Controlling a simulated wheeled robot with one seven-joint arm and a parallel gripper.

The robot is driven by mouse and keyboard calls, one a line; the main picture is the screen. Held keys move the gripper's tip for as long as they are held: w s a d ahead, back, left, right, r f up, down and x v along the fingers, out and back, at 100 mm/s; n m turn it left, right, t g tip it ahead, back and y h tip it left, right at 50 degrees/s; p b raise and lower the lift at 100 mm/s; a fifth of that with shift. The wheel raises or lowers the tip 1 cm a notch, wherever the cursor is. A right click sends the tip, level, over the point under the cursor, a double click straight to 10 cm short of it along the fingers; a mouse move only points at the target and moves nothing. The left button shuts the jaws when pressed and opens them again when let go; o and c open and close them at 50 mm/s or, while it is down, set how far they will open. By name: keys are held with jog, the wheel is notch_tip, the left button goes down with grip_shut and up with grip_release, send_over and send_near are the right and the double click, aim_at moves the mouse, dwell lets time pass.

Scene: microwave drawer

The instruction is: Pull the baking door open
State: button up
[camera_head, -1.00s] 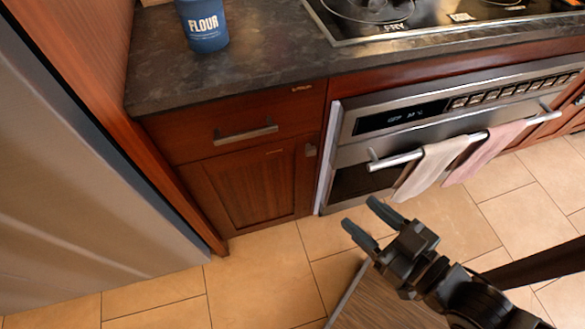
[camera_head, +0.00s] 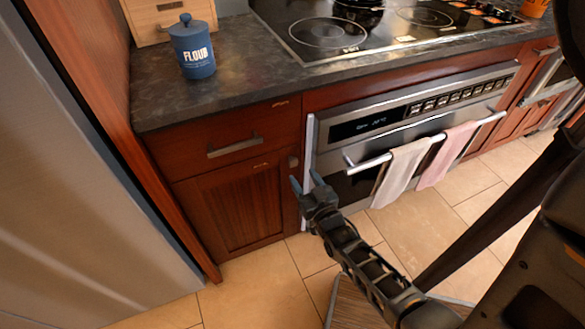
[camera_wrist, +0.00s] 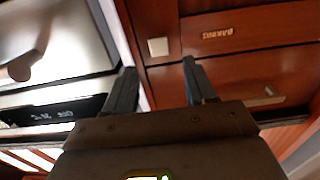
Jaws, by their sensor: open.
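The baking door is the reddish-brown wooden cabinet door (camera_head: 238,212) left of the oven, and it looks shut. Its small square knob (camera_head: 293,161) sits at the upper right corner. In the wrist view, which is upside down, the door (camera_wrist: 235,22) carries a small label, and its light square knob (camera_wrist: 158,47) shows. My gripper (camera_head: 305,180) is open and empty, just below and right of the knob in the head view. In the wrist view the knob appears beyond and between the fingertips of my gripper (camera_wrist: 158,70). I cannot see contact.
A drawer with a bar handle (camera_head: 235,146) is above the door. The oven (camera_head: 345,128) stands close at right, with towels (camera_head: 402,170) on its bar. A grey fridge-like panel (camera_head: 75,190) is at left. Tiled floor (camera_head: 245,285) is clear before the door.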

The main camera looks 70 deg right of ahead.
aim_at(294, 162)
jog(key=x, duration=0.5)
jog(key=shift+w+d, duration=0.3)
grip_shut()
dwell(0.5)
